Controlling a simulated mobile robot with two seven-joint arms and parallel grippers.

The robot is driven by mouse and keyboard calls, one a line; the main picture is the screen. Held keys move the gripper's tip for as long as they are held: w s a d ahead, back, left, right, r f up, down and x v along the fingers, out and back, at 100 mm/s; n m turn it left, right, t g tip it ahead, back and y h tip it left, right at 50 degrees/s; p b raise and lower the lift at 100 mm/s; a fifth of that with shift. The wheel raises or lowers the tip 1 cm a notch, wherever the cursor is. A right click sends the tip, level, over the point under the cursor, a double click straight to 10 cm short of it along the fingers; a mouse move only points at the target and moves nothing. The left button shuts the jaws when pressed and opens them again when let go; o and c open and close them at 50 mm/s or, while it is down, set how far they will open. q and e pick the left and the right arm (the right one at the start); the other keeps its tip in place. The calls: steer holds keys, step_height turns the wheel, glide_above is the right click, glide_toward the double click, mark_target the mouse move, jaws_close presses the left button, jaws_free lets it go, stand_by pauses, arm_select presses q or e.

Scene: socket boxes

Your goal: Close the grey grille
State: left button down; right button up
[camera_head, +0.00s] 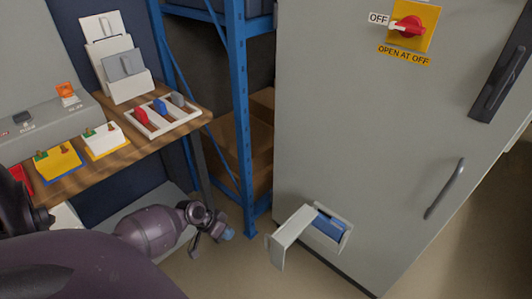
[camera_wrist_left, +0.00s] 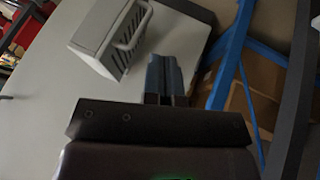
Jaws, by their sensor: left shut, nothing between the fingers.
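The grey grille (camera_head: 288,238) stands swung open, jutting out from the low opening in the front of the grey cabinet (camera_head: 370,150). A blue block (camera_head: 328,226) shows inside the opening. In the left wrist view the grille (camera_wrist_left: 125,42) shows its slotted face, up and left of my fingers. My left gripper (camera_head: 227,235) is shut and empty, left of the grille and apart from it in the head view. Its fingers (camera_wrist_left: 165,77) lie together in the left wrist view. My right gripper is in neither view.
A red rotary switch (camera_head: 408,26) at OFF and a door handle (camera_head: 445,188) are on the cabinet. A blue rack (camera_head: 241,120) with cardboard boxes stands left of it. A wooden bench (camera_head: 185,128) holds trays and coloured parts.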

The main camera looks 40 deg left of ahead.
arm_select(q)
steer(key=w+a+h+b, duration=0.1)
steer(key=w+a, duration=0.2)
steer(key=w, duration=0.1)
steer(key=w+d+f+b, duration=0.2)
steer(key=w+d+f, duration=0.3)
steer(key=d+f, duration=0.3)
steer(key=shift+w+f+n+b, duration=0.15)
steer(key=shift+w+n+b, duration=0.15)
steer(key=shift+b, duration=0.1)
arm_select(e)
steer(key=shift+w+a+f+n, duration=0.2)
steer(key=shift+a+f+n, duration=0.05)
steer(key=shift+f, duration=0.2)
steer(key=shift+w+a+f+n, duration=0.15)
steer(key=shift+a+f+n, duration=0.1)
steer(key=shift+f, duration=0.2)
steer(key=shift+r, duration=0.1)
